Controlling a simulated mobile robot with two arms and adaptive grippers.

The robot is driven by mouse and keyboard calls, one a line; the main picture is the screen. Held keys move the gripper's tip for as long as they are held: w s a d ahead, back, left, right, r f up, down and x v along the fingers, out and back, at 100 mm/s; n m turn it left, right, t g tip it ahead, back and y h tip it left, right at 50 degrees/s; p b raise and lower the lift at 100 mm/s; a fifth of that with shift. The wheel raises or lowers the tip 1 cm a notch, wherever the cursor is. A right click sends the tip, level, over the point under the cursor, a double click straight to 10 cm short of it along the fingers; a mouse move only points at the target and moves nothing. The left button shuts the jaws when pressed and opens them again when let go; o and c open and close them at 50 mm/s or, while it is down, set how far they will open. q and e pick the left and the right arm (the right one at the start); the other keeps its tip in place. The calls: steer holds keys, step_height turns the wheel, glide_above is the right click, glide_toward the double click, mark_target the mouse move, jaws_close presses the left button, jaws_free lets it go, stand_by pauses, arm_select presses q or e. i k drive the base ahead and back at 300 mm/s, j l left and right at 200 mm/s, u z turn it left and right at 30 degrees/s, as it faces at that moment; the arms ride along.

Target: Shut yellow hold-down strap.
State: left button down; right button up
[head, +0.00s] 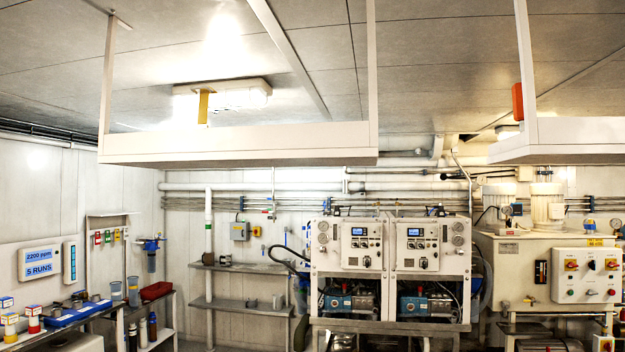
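A narrow yellow piece (203,107) stands upright above the front edge of the white overhead rack (240,144) on the left. It looks like the yellow hold-down strap, standing up rather than lying flat. Its lower end is hidden behind the rack's front board, and whatever lies on the rack is hidden too. Neither of my grippers shows in the head view.
A second overhead rack (570,138) hangs at right with an orange object (517,101) on it. Below stand twin watermaker units (390,247), a cream control cabinet (540,265), wall shelves (240,268) and a left bench with a blue tray (75,315).

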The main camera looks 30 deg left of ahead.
mark_target(205, 91)
steer(key=u, duration=1.65)
